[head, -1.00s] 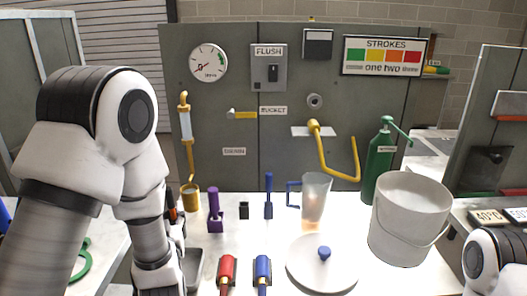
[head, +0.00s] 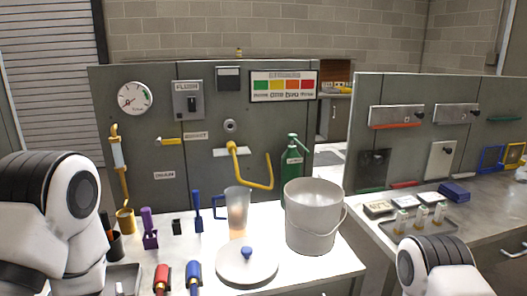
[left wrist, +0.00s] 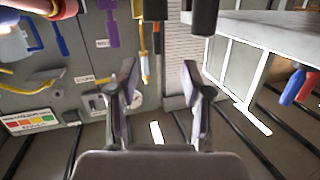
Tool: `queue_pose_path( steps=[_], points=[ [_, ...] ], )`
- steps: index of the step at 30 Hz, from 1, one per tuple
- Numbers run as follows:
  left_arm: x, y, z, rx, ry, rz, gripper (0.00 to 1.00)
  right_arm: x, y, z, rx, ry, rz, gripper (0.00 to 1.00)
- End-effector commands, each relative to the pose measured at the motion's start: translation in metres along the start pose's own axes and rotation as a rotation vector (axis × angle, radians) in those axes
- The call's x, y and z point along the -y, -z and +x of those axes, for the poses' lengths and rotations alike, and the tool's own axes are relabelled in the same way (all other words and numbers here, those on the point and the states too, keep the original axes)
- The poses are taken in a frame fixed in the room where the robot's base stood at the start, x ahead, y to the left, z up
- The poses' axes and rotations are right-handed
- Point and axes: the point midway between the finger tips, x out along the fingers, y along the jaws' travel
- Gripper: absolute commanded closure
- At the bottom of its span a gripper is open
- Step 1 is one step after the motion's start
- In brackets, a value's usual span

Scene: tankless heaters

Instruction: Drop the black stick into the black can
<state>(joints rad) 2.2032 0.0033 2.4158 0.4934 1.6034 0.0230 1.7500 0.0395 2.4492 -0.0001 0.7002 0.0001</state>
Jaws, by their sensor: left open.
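In the head view a dark can (head: 115,246) stands at the left end of the white table, partly behind my left arm. A thin black stick (head: 104,222) and something orange rise at it; I cannot tell whether they stand in it or behind it. The left wrist view is upside down. It shows a dark cylinder (left wrist: 154,9) and another black cylinder (left wrist: 205,15) at the top edge; I cannot tell which is the task's can. My left gripper (left wrist: 158,70) is open with nothing between its fingers, apart from these things. My right gripper is out of view.
A yellow cup (head: 125,221), purple tool (head: 150,230), small black block (head: 177,227), blue tool (head: 197,212) and clear jug (head: 238,208) line the table's back. A white bucket (head: 313,222) and round lid (head: 246,266) stand to the right. A grey tray (head: 122,276) lies near the left front.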

Motion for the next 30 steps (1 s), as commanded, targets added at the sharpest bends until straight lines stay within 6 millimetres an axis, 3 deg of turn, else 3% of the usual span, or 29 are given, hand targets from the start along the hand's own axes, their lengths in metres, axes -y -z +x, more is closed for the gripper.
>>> queue_pose_path(
  steps=[1, 7, 11, 14, 15, 18, 22, 30],
  points=[
    [0.001, -0.009, -0.005, 0.042, -0.007, 0.017, 0.51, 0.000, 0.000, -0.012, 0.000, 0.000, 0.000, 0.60],
    [0.003, -0.080, -0.031, 0.287, -0.069, 0.082, 0.51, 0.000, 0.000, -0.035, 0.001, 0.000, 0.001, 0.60],
    [0.006, -0.137, -0.066, 0.518, -0.127, 0.129, 0.51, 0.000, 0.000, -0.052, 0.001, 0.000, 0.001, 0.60],
    [0.012, -0.189, -0.117, 0.777, -0.194, 0.176, 0.51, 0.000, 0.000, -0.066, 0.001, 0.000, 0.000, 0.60],
    [0.016, -0.208, -0.142, 0.892, -0.226, 0.197, 0.51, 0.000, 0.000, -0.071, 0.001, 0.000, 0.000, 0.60],
    [0.020, -0.244, -0.200, 1.159, -0.318, 0.251, 0.51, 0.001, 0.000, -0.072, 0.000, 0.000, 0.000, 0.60],
    [0.024, -0.257, -0.238, 1.347, -0.389, 0.307, 0.51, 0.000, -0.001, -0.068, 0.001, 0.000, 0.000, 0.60],
    [0.026, -0.258, -0.243, 1.377, -0.387, 0.316, 0.51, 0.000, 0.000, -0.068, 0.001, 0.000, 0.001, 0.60]
  ],
)
